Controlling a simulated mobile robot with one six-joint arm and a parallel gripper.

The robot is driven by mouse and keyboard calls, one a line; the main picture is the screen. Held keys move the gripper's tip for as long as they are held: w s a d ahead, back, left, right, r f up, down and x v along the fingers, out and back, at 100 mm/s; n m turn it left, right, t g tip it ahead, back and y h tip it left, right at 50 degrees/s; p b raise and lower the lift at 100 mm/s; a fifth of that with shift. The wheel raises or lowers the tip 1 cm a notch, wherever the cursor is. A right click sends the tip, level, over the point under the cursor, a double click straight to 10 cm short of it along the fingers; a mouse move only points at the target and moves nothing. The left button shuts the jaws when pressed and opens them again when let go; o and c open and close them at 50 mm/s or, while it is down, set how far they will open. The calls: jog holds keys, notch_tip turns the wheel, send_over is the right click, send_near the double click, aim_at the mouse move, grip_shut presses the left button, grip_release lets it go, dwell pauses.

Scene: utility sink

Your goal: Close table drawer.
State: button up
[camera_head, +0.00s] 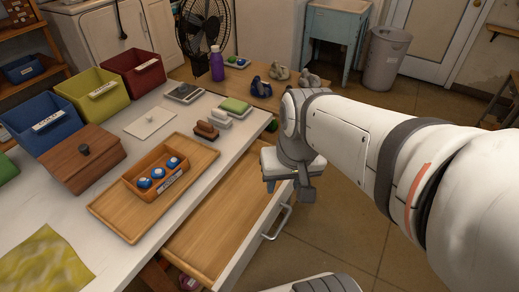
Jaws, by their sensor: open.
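The table drawer (222,222) is pulled out from under the white table (62,219) towards the right. Its wooden inside looks empty. A metal handle (277,223) is on its white front. My gripper (291,185) is above the far part of the drawer front, beyond the handle, and points downward. It appears apart from the handle, though the exact gap cannot be told. Its jaws are open with nothing visible between them; the fingertips are partly hidden by its own body.
On the table are a wooden tray (112,222) with a small box of blue items, a brown lidded box (83,165), bins, brushes and a scale. A purple bottle (217,64) and a fan (204,27) stand behind. The floor right of the drawer is clear.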

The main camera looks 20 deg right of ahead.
jog(key=d+f+m+g+y+b, duration=0.1)
jog(key=f+m+b, duration=0.1)
jog(key=f, duration=0.2)
jog(key=w+f+m+g+y+b, duration=0.1)
jog(key=f+m+y+b, duration=0.1)
jog(key=f, duration=0.2)
jog(key=w+d+f+m+g+y+b, duration=0.1)
jog(key=f+m+y+b, duration=0.1)
jog(key=f+m, duration=0.1)
jog(key=shift+d+f+b, duration=0.3)
jog(key=shift+f+b, duration=0.05)
jog(key=shift+f, duration=0.45)
jog(key=c, duration=0.6)
jog(key=w+d+f+m+y+b, duration=0.1)
jog(key=f+m, duration=0.1)
jog(key=w+d+f+m+t+y+b, duration=0.1)
jog(key=f+m+y+b, duration=0.1)
jog(key=w+d+f+m+y+b, duration=0.1)
jog(key=d+f+m+y, duration=0.1)
jog(key=f, duration=0.1)
jog(key=shift+b, duration=0.4)
grip_shut()
jog(key=m+t+y+b, duration=0.2)
jog(key=m+t+b, duration=0.5)
jog(key=m+t, duration=0.6)
send_near(290, 189)
jog(key=b+x, duration=0.1)
jog(key=x, duration=0.6)
jog(key=shift+b, duration=0.3)
